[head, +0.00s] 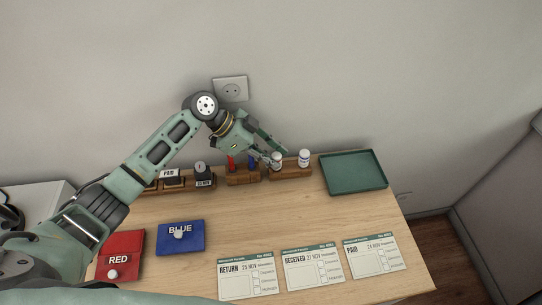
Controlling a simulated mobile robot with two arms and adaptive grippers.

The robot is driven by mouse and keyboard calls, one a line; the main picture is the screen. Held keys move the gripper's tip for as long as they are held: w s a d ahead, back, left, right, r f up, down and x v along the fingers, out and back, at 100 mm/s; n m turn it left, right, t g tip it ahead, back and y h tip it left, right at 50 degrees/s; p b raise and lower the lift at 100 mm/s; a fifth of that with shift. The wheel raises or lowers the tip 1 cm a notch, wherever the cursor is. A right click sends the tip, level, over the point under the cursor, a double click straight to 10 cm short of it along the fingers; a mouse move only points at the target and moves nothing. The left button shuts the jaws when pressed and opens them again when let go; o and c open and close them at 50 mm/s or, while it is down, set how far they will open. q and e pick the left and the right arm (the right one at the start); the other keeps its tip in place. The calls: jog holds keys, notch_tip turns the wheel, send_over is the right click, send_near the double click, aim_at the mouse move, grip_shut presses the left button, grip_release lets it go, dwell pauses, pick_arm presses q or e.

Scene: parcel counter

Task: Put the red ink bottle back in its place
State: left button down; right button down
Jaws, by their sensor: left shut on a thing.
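My left gripper (273,158) reaches down from the upper left to the wooden bottle rack (291,173) at the back of the counter. It is shut on a small white-capped bottle (278,163), which I take to be the red ink bottle; its colour is too small to read. This bottle is upright at the left part of the rack; whether it is fully seated I cannot tell. A second white-capped bottle (304,158) stands in the rack's right part. My right gripper is not in view.
Left of the bottle rack, a wooden holder (243,178) carries a red and a blue item, beside stamps (203,176). A green tray (354,172) lies right. Red (121,254) and blue (180,238) pads and several paper forms (313,269) lie in front. The middle counter is clear.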

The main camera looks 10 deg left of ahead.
pick_arm(q)
jog(key=c, duration=1.7)
grip_release()
jog(key=shift+c, duration=0.2)
jog(key=shift+r, duration=0.1)
jog(key=shift+p+v, duration=1.25)
jog(key=shift+v, duration=1.4)
jog(key=o, duration=0.6)
jog(key=shift+w+r, duration=0.1)
jog(key=shift+c, duration=0.2)
